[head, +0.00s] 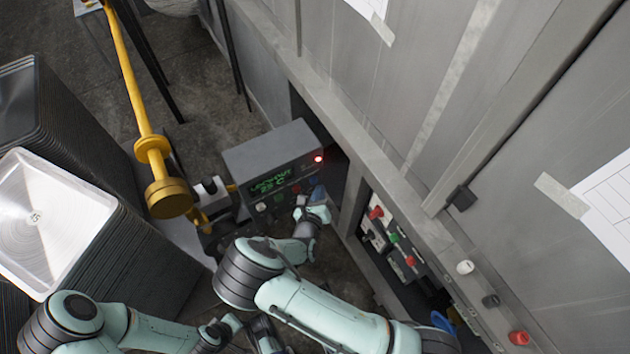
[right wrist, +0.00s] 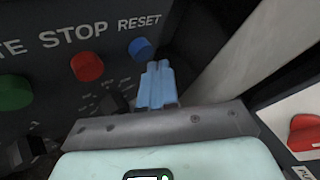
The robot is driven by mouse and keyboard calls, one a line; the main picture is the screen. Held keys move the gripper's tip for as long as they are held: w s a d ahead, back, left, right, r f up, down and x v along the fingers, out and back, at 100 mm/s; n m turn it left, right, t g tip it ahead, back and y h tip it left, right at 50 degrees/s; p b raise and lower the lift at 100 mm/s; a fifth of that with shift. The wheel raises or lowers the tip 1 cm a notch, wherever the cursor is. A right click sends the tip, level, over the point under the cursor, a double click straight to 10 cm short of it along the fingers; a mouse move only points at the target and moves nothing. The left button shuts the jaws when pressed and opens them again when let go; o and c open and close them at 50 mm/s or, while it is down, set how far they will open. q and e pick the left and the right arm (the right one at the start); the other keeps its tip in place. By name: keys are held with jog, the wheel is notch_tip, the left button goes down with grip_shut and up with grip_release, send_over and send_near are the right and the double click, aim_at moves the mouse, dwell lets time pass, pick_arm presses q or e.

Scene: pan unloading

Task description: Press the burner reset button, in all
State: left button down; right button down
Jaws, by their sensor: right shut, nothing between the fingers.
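The burner control box (head: 270,150) is a grey box with a green display reading LOCKOUT and 23 C and a lit red lamp (head: 318,159). The blue reset button (right wrist: 140,48) sits under the word RESET in the right wrist view, right of the red STOP button (right wrist: 87,66). My right gripper (head: 318,196) is at the box's front panel. Its blue fingers (right wrist: 156,84) are shut and empty, with their tips just below and right of the reset button; contact cannot be told. My left gripper (head: 262,335) is low in the head view, its fingers unclear.
A green button (right wrist: 14,92) and black knobs are on the same panel. A yellow gas pipe (head: 135,90) stands left of the box. Stacked pans (head: 45,215) fill the left. A grey metal cabinet wall (head: 400,110) and a switch panel (head: 391,238) close in the right.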

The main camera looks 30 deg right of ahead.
jog(key=shift+w, duration=0.3)
jog(key=shift+w, duration=0.5)
dwell(0.6)
dwell(0.4)
jog(key=shift+s+p, duration=0.7)
jog(key=shift+s, duration=0.25)
jog(key=shift+s+d+p, duration=0.2)
jog(key=shift+s+p, duration=0.95)
jog(key=shift+s, duration=1.35)
